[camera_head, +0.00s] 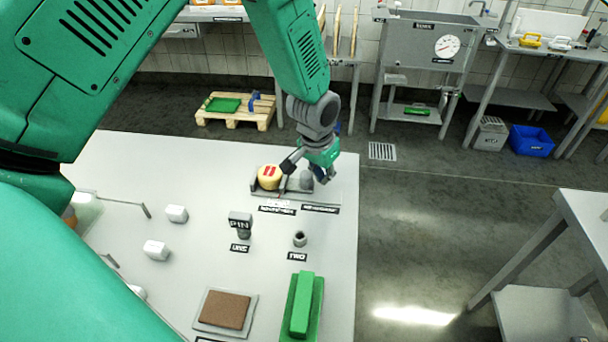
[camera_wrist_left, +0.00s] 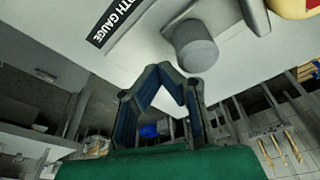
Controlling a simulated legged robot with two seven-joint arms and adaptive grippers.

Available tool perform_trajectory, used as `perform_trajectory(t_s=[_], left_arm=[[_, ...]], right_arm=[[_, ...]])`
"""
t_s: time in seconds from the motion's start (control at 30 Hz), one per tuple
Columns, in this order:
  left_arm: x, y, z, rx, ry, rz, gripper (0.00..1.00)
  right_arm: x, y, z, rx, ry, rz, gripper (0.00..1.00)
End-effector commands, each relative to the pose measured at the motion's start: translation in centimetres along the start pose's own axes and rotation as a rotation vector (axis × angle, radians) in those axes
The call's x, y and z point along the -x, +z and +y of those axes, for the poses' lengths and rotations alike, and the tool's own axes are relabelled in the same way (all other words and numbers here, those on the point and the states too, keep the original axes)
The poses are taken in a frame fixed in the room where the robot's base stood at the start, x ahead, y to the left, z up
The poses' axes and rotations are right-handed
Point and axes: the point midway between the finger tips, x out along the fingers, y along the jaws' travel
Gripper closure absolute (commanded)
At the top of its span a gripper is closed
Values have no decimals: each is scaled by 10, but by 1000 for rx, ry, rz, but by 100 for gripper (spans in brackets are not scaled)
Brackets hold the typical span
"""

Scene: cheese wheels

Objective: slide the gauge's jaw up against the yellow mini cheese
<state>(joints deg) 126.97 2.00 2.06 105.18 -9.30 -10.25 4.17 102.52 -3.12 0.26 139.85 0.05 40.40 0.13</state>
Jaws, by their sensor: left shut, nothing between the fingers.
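The yellow mini cheese (camera_head: 269,177), with a red mark on top, sits at the left end of the grey gauge (camera_head: 265,193) on the table. Its edge also shows at the top right of the left wrist view (camera_wrist_left: 297,8). The gauge's jaw (camera_wrist_left: 255,14) is a dark plate near the cheese; whether they touch is unclear. A round grey knob (camera_wrist_left: 195,48) stands beside the jaw and shows in the head view (camera_head: 306,181). My left gripper (camera_head: 319,172) is shut and empty, close to the knob, its fingertips (camera_wrist_left: 167,72) pointing toward it. Contact cannot be told.
The table's right edge lies just beyond the gauge.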

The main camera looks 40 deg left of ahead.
Motion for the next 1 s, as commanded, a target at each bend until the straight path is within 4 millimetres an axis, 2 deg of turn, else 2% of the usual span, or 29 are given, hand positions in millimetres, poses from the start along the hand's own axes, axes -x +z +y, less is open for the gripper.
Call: perform_trajectory(t_s=[1.0], left_arm=[[0,0,1,-2,-4,-2,100]], right_arm=[[5,0,0,0,0,0,60]])
